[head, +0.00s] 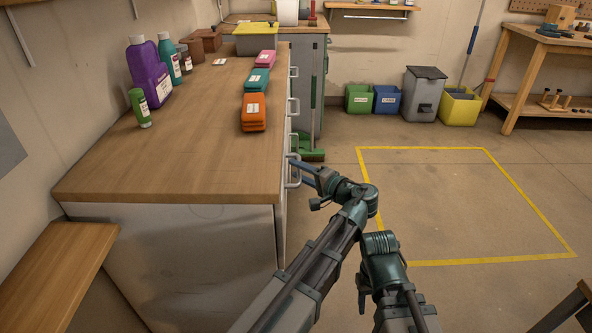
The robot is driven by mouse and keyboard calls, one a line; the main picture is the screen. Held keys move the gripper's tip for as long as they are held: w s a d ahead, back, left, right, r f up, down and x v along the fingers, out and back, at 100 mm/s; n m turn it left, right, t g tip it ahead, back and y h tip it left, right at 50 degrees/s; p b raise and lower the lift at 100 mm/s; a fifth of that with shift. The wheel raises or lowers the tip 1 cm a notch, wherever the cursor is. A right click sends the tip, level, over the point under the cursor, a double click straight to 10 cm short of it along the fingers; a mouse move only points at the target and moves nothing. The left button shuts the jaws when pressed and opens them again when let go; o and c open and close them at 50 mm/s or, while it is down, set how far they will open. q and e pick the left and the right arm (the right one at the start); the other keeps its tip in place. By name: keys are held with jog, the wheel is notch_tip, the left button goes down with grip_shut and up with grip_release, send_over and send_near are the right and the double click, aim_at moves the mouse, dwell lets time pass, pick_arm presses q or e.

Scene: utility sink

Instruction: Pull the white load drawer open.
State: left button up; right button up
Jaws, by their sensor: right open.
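The long bench (168,165) has a wooden top and a pale front seen nearly edge-on, with several pale bar handles. The nearest handle (294,184) is on the white drawer front (281,215), which looks flush with the bench. My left gripper (297,166) reaches this handle from the right, its bluish fingers overlapping it. I cannot tell whether they are closed on the bar. My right gripper (362,296) hangs low at the lower middle, away from the bench, small and partly hidden by its own arm.
Orange (254,112), teal (256,80) and pink (265,59) stacks and several bottles (150,75) stand on the bench top. A green broom (312,154) is beyond the handles. Bins (423,93) line the back wall. The yellow-outlined floor area (470,205) is clear.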

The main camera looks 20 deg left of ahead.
pick_arm(q)
grip_shut()
dwell(1.2)
